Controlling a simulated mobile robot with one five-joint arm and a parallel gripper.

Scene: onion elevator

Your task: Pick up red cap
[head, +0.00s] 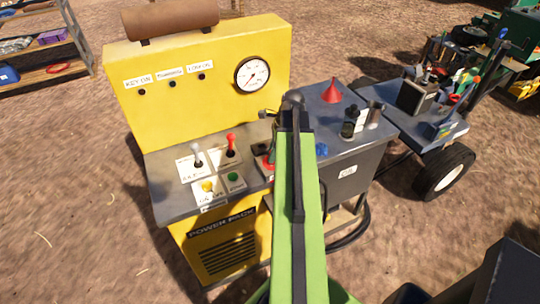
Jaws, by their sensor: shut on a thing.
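My gripper (270,143) shows only in part at the left of the far end of my green and black arm, over the yellow machine's grey top. My arm hides most of it. A small red piece, which looks like the red cap (264,148), shows at the gripper's lower end. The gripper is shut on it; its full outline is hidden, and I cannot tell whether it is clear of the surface.
A yellow power pack (205,75) carries a gauge (252,74), levers and buttons. To the right are a red funnel (331,92), dark cylinders (350,122) and a small blue piece (321,150) on the grey top. A wheeled cart (435,130) stands at right.

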